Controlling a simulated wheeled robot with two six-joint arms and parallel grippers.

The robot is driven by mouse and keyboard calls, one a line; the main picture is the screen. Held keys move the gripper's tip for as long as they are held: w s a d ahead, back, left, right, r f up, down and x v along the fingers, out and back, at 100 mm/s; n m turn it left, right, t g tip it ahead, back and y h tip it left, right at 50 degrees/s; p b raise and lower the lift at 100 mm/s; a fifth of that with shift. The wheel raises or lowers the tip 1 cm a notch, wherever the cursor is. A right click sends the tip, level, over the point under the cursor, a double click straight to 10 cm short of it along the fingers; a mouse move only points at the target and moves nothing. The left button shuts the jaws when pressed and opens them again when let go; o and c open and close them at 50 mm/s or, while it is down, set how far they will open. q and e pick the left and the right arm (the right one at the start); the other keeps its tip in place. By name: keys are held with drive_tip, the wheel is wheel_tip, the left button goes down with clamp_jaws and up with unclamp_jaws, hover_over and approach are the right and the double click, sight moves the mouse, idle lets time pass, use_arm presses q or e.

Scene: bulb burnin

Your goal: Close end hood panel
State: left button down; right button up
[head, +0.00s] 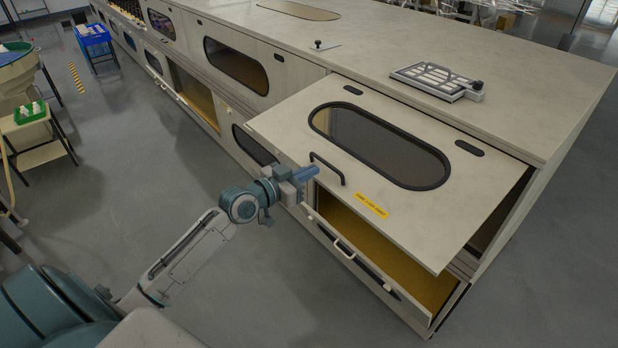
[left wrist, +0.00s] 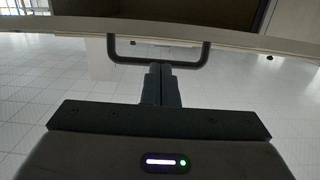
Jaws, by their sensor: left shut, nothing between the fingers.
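The end hood panel (head: 290,130) is a pale panel with an oval dark window, a black handle (head: 328,168) and a yellow label (head: 371,206). It is swung up and outward at a slant, open at the end of the long cabinet. My left gripper (head: 312,172) is shut and empty beside the handle. In the left wrist view its closed fingers (left wrist: 157,72) point at the middle of the handle (left wrist: 157,60). I cannot tell whether they touch it. My right gripper is not in view.
Below the raised panel is an open bay with a yellow floor (head: 420,275) and a lower panel with a pale handle (head: 344,250). A metal grille plate (head: 436,80) lies on the cabinet top. A blue tray stand (head: 92,38) is far left. Grey floor is clear around the arm.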

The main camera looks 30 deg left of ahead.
use_arm(q)
drive_tip(key=shift+w+f, duration=0.15)
drive_tip(key=shift+f, duration=0.95)
